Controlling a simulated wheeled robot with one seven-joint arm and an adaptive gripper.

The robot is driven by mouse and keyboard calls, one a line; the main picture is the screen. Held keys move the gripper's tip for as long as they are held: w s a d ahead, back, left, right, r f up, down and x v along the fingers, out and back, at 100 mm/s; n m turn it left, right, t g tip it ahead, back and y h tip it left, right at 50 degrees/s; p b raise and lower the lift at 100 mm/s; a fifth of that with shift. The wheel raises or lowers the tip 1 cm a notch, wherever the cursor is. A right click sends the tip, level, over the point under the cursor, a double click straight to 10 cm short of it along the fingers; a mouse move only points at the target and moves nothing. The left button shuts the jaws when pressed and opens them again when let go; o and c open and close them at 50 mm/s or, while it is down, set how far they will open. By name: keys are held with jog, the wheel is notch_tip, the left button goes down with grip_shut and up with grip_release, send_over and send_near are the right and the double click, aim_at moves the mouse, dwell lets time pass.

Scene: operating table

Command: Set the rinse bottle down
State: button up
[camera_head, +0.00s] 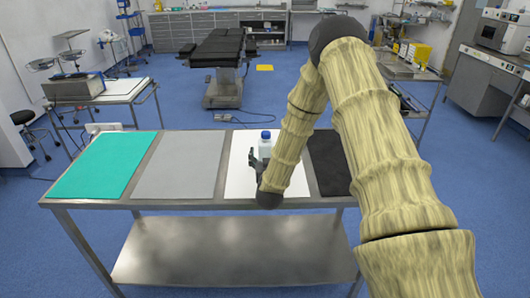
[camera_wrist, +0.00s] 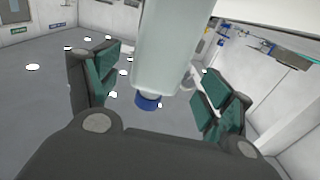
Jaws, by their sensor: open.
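The rinse bottle (camera_head: 265,147) is pale with a blue cap and looks upright on the white mat (camera_head: 238,172) of the steel table. My gripper (camera_head: 257,160) is beside it, on its near side, and hides its lower part. In the wrist view the bottle (camera_wrist: 168,50) lies between the two spread green-padded fingers of my gripper (camera_wrist: 158,88), with a visible gap on each side. Its blue cap (camera_wrist: 148,102) points down in that picture. The jaws are open. The bottle's base is hidden in both views.
A teal mat (camera_head: 103,165), a grey mat (camera_head: 180,164) and a black mat (camera_head: 329,164) lie on the steel table (camera_head: 120,203), apparently bare. My arm covers part of the black mat. An operating bed (camera_head: 217,48) stands farther back, clear of the table.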

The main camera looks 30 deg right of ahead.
jog(key=shift+w+d+r, duration=0.15)
jog(key=shift+w, duration=0.05)
jog(key=shift+p+x, duration=1.25)
jog(key=shift+x, duration=1)
jog(key=shift+d, duration=0.1)
jog(key=c, duration=1.7)
jog(key=shift+o, duration=0.2)
jog(key=shift+r, duration=0.1)
